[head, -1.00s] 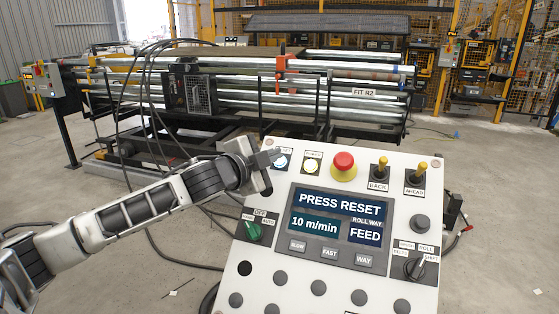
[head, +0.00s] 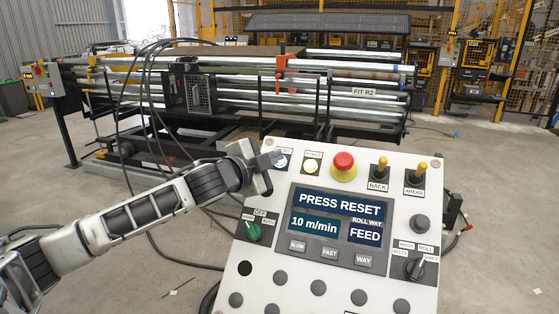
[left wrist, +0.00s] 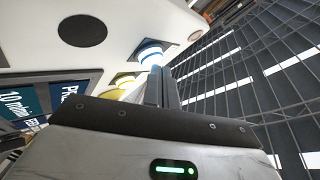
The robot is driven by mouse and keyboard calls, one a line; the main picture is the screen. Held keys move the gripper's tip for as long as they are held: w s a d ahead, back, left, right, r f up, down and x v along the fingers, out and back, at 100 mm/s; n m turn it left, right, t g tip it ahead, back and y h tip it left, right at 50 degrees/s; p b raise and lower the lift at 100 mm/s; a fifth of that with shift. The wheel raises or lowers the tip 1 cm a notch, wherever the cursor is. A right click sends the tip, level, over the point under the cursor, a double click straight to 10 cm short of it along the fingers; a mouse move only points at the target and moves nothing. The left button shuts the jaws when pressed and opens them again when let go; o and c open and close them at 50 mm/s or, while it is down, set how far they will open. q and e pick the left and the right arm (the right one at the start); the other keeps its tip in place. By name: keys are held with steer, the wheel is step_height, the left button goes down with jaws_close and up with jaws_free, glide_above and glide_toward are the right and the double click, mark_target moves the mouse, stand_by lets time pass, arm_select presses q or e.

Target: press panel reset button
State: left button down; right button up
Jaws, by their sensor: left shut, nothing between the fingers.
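The white control panel (head: 270,205) stands in front of me, with a display (head: 338,220) reading "PRESS RESET", "10 m/min" and "FEED". The reset button (head: 281,163), white-blue and lit, is at the panel's upper left, partly hidden by my gripper. My left gripper (head: 274,157) is shut and empty, with its tips at the button. In the left wrist view, the shut fingers (left wrist: 162,88) point at the glowing reset button (left wrist: 151,55) and overlap its lower edge. I cannot tell whether they touch it. My right gripper is not in view.
A green selector (head: 253,231) sits below my gripper. A roller machine (head: 240,95) stands behind the panel.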

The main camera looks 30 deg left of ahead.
arm_select(q)
steer(key=shift+w+f, duration=0.25)
steer(key=shift+f, duration=0.05)
stand_by(0.6)
steer(key=shift+s+r+p, duration=0.55)
steer(key=shift+r, duration=0.05)
steer(key=s+r+p, duration=0.1)
steer(key=r, duration=0.1)
steer(key=s+d+r+p, duration=0.1)
steer(key=s+r, duration=0.1)
stand_by(0.5)
stand_by(0.7)
